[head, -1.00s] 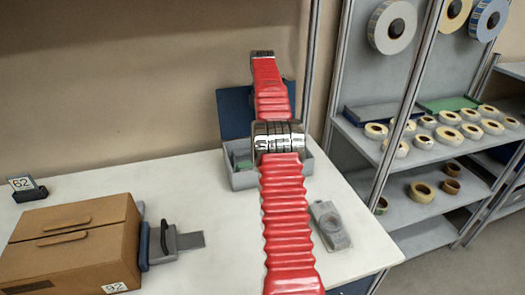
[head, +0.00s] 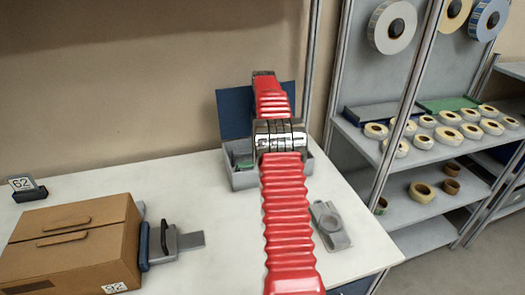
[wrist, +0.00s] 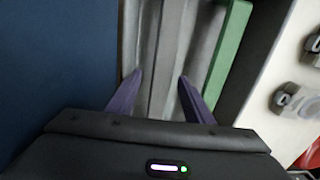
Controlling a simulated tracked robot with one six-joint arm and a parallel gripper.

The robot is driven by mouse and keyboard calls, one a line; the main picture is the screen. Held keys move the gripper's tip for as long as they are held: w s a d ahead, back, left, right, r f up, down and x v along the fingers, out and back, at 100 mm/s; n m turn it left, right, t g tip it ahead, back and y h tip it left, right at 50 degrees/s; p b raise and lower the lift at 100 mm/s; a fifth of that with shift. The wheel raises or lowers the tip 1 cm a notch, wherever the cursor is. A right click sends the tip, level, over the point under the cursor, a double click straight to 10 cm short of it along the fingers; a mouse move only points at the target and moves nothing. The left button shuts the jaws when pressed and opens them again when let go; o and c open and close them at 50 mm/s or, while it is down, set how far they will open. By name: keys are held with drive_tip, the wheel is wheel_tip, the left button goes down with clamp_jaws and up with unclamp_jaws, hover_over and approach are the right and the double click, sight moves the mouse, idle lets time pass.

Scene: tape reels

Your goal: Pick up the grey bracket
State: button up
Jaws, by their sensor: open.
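My gripper (wrist: 160,80) shows in the wrist view with its two dark purple fingers apart, over the inside of the grey box (head: 243,181). Between and beyond the fingers is a long ridged grey piece (wrist: 165,45). It may be the grey bracket, but I cannot tell it surely from the box floor. A green strip (wrist: 228,50) lies to its right. In the head view my red arm hides the gripper and much of the box. A grey part with a round raised section (head: 331,224) lies on the table right of my arm.
The box's blue lid (head: 233,115) stands open at the back. A cardboard box (head: 75,245) and a grey and dark blue device (head: 172,243) stand on the white table (head: 215,205) at left. Shelves with tape rolls (head: 420,192) stand at right.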

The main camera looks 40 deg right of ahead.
drive_tip(key=shift+f, duration=0.9)
drive_tip(key=shift+c, duration=0.2)
drive_tip(key=c, duration=1.1)
